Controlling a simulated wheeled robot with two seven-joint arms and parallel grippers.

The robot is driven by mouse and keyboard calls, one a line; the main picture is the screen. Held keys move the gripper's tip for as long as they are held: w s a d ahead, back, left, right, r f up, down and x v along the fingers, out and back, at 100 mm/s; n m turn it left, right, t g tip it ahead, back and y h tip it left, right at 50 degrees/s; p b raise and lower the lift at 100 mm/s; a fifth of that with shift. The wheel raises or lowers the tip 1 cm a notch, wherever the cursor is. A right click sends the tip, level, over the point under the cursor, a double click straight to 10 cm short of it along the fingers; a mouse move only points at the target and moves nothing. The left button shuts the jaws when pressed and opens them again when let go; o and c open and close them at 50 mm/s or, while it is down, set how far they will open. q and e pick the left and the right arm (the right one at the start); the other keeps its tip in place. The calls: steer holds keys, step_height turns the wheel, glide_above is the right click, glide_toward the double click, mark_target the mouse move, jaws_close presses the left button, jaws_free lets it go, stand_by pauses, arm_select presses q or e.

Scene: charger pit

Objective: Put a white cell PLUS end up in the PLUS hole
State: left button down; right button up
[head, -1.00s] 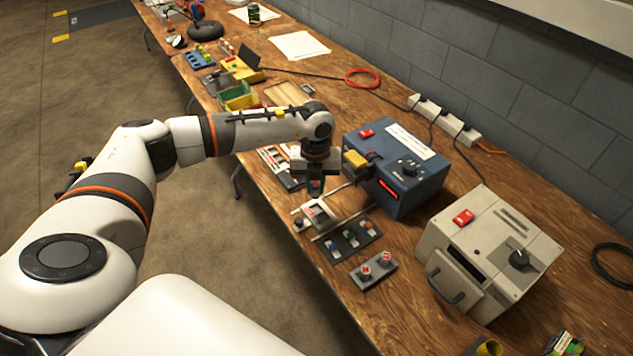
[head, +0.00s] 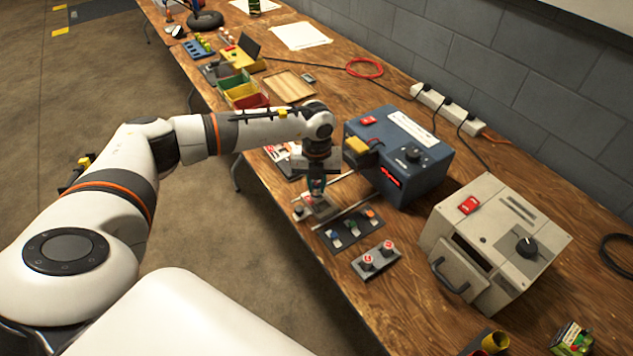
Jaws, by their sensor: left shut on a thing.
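My left gripper (head: 318,187) points down over a small light carriage (head: 323,208) on two thin metal rails beside the blue charger box (head: 398,155). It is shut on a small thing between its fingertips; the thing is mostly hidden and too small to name. I cannot tell whether it touches the carriage. A dark tray (head: 340,246) in front holds small pieces with blue, green and orange colours. A grey block (head: 363,272) nearer holds two upright pieces with red and white tops. No PLUS or hole marking is readable, and no white cell is clear. My right gripper is not in view.
A beige box (head: 500,240) with a handle and black knob stands to the right. Behind the arm are green, yellow and red bins (head: 236,76) and a wooden tray (head: 289,86). A power strip (head: 447,107) lies along the wall. Bare tabletop shows in front of the blue box.

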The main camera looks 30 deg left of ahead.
arm_select(q)
steer(key=shift+f+b, duration=0.65)
steer(key=shift+f, duration=0.4)
stand_by(0.6)
steer(key=c, duration=1.2)
jaws_free()
steer(key=shift+r+p, duration=2.7)
steer(key=shift+r, duration=0.9)
